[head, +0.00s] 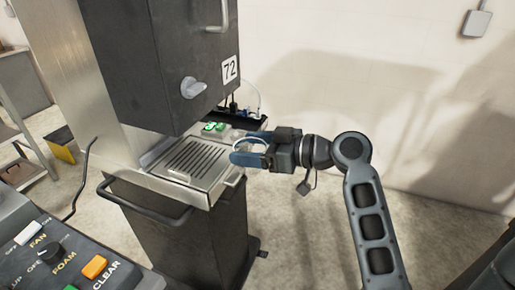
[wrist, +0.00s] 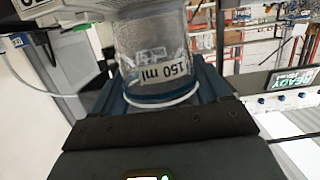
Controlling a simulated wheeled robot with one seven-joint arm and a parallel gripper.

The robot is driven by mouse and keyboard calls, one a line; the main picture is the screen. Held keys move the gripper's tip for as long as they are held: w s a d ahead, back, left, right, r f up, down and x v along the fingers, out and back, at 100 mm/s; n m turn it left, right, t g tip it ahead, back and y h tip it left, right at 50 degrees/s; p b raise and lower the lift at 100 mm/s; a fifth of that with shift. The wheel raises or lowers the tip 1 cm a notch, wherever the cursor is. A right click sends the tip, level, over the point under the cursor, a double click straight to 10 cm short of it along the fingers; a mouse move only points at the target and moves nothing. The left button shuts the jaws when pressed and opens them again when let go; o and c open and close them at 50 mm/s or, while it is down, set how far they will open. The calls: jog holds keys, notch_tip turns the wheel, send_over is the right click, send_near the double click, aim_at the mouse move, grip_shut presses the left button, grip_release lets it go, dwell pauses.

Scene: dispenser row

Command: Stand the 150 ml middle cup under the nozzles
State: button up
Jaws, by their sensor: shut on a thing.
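The 150 ml cup (wrist: 155,55) is clear, with a "150 ml" label and a blue band near its rim end in the wrist view. My gripper (wrist: 165,95) is shut on it, with a blue jaw on each side. In the head view my gripper (head: 250,150) is at the right edge of the dispenser's slotted drip tray (head: 190,165); only a pale rim of the cup shows between the jaws. The dispenser (head: 150,70), marked 72, overhangs the tray. The nozzles are hidden under its dark housing. I cannot tell whether the cup touches the tray.
A green-lit item (head: 214,127) sits behind the tray. A dark handle bar (head: 150,200) juts from the cabinet front. A control panel (head: 60,255) with FAN, FOAM and CLEAR labels stands at lower left. Open floor lies right of the cabinet.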

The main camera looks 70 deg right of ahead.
jog(key=w, duration=0.5)
jog(key=w+f+p, duration=0.1)
jog(key=w, duration=0.4)
jog(key=w+p, duration=0.1)
jog(key=w, duration=0.5)
jog(key=shift+a+f, duration=0.3)
jog(key=shift+s+f+b, duration=0.1)
jog(key=shift+f+b, duration=0.55)
jog(key=shift+b, duration=0.1)
jog(key=shift+f+b, duration=0.6)
jog(key=shift+b, duration=0.05)
jog(key=o, duration=1.1)
jog(key=s+r+b, duration=0.1)
jog(key=s, duration=0.6)
jog(key=shift+s+d+r, duration=0.15)
jog(key=shift+s+r, duration=0.15)
jog(key=shift+s, duration=0.05)
